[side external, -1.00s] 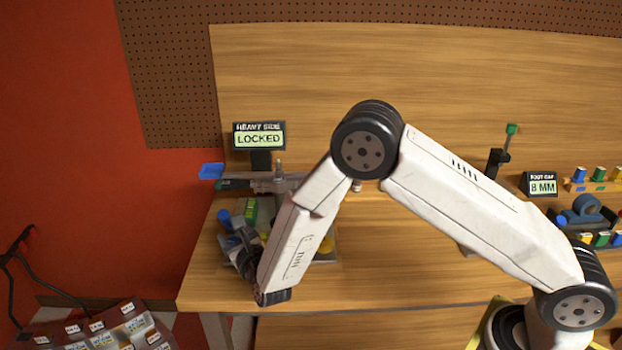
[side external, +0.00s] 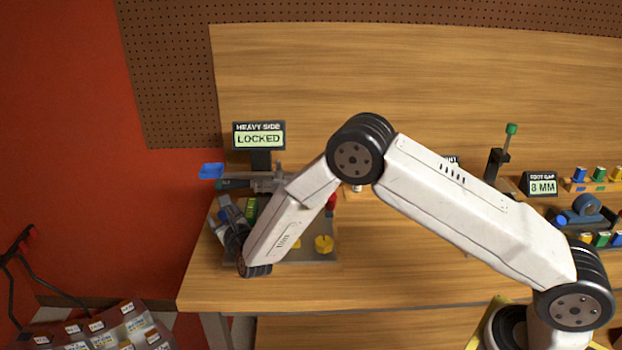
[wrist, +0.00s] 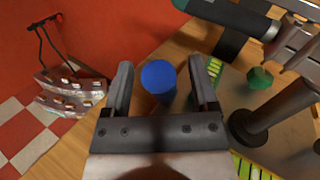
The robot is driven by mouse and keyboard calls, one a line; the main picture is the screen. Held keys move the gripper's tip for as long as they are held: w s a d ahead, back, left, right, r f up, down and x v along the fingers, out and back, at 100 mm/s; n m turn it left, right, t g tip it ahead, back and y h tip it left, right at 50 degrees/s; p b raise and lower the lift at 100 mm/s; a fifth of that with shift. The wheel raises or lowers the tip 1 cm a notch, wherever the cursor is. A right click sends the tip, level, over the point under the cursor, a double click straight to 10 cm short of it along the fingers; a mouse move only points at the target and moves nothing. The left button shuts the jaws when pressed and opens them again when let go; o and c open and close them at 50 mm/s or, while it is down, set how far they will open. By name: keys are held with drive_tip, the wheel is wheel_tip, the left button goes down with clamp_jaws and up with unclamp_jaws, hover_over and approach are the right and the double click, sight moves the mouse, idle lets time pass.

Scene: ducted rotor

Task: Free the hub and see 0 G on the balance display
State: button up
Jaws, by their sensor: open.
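The balance display (side external: 259,136) stands at the back left and reads "HEAVY SIDE" and "LOCKED". In front of it is a grey metal rotor assembly (side external: 265,181), partly hidden by my forearm; which part is the hub I cannot tell. A blue-tipped piece (side external: 211,170) sticks out at its left. In the wrist view, a blue round-topped knob (wrist: 158,77) shows between the two fingers of my gripper (wrist: 161,88), with a gap on each side. My gripper is open. It shows small in the side view (side external: 228,213), at the left end of the bench.
A grey plate (wrist: 282,98) carries a dark post and a green knob (wrist: 260,78). The bench's left edge is close. A second display (side external: 541,186) reads "8 MM". The middle bench front is clear.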

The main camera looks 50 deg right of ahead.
drive_tip(key=shift+c, duration=0.3)
clamp_jaws()
idle(1.2)
